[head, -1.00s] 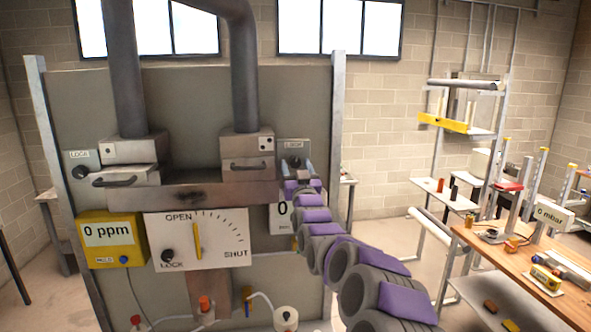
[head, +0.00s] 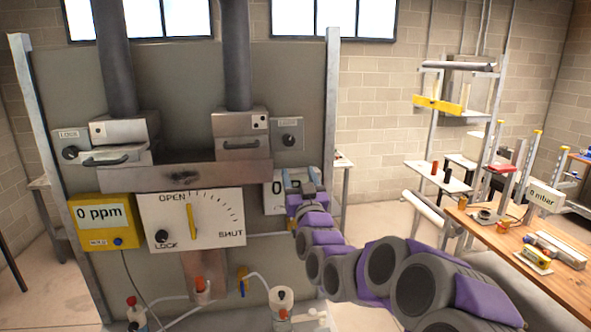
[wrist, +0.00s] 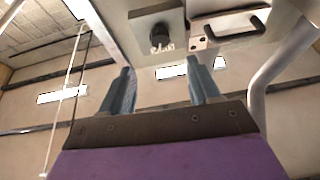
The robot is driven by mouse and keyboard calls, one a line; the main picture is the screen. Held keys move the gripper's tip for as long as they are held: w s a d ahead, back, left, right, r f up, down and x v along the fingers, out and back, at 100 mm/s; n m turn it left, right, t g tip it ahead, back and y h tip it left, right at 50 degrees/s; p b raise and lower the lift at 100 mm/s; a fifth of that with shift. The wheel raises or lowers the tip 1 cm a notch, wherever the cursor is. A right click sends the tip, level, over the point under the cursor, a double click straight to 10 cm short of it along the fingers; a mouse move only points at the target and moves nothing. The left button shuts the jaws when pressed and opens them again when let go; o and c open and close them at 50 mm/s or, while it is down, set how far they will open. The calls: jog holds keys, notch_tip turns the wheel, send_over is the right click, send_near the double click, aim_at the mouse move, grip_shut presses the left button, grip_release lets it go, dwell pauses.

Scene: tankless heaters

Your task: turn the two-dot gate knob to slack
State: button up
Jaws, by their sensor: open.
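The two-dot gate (head: 243,147) is a metal box with a bar handle and a small two-dot plate, on the right of the panel. Its dark round knob (head: 289,140) sits on a grey plate just to the right, with a small label too blurred to read. In the wrist view the knob (wrist: 160,34) is above and beyond the fingers, with the dot plate (wrist: 199,42) to its right. My gripper (head: 302,178) is open and empty below the knob, apart from it, in front of a white display. The wrist view shows both fingers of my gripper (wrist: 159,68) spread.
A second gate (head: 118,150) with its own knob (head: 71,153) is at the left. Below are a yellow 0 ppm meter (head: 102,220) and an OPEN–SHUT dial (head: 205,235). A metal post (head: 331,110) edges the panel. A wooden bench (head: 520,255) stands right.

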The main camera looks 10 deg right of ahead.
jog(key=shift+v, duration=2.4)
jog(key=s+a+f+n+g+y+b, duration=0.15)
jog(key=s+f+g+b, duration=0.25)
jog(key=s+f+g, duration=0.55)
jog(key=s+a+f+n+g+b, duration=0.1)
jog(key=s+a+f+g+b, duration=0.45)
jog(key=f, duration=0.85)
jog(key=s+d+f+m+g+b, duration=0.1)
jog(key=s+d+f+g, duration=0.1)
jog(key=s, duration=0.9)
jog(key=s+d+f+m+g+h+b, duration=0.1)
jog(key=s+f+g, duration=0.3)
jog(key=s, duration=0.8)
jog(key=s+d+f+m+g+h+b, duration=0.1)
jog(key=s+f, duration=0.5)
jog(key=s, duration=0.6)
jog(key=shift+d+g+b, duration=0.45)
jog(key=shift+d+g, duration=0.65)
jog(key=shift+g, duration=0.1)
